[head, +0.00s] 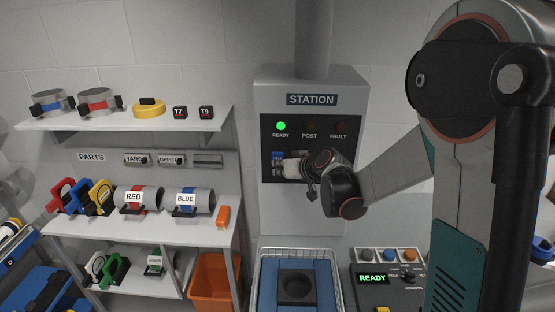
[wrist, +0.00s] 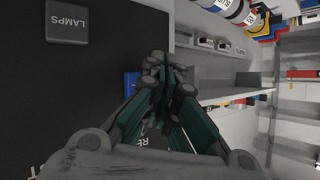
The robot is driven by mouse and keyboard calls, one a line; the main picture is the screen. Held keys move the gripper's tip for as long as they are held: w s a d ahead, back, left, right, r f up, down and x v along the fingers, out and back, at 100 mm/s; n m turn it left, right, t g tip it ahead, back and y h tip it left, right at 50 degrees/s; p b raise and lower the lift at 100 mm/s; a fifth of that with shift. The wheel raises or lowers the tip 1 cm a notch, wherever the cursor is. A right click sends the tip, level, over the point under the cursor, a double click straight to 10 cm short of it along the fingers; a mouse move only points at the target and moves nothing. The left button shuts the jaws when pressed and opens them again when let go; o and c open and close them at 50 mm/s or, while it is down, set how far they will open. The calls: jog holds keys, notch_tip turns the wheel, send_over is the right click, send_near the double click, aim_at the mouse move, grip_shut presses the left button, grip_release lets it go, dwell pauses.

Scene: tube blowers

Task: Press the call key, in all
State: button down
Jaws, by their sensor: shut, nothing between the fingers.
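The grey station (head: 311,98) stands against the back wall with a dark front panel (head: 350,148). A small blue key (head: 278,156) is low on the panel's left; its lettering is too small to read. In the wrist view the blue key (wrist: 131,82) shows just left of my fingers, partly hidden. A grey key marked LAMPS (wrist: 67,21) is at the upper left there. My gripper (head: 308,168) is shut and empty, close in front of the lower panel. Its closed fingers (wrist: 158,68) hide part of the keys. I cannot tell whether they touch one.
The green READY lamp (head: 281,126) is lit; POST and FAULT look dark. A parts shelf (head: 180,229) with labelled tubes stands at left. A wire basket (head: 262,270) with a blue block and a control box (head: 390,292) reading READY are below the station.

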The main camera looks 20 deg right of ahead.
jog(key=shift+s, duration=0.1)
jog(key=s, duration=0.1)
jog(key=s+a, duration=0.1)
jog(key=s, duration=0.2)
jog(key=shift+s+a, duration=0.25)
jog(key=shift+s, duration=0.1)
dwell(0.5)
jog(key=s+f+g+h+b, duration=0.2)
jog(key=s+f+b, duration=0.2)
jog(key=s, duration=1.1)
jog(key=s+f+m+g+h+b, duration=0.1)
jog(key=s+f+b, duration=0.3)
jog(key=s, duration=1.2)
jog(key=g+h+b, duration=0.1)
jog(key=b, duration=0.3)
jog(key=shift+s+f+g, duration=0.2)
jog(key=shift+f+g, duration=0.1)
jog(key=shift+f, duration=0.05)
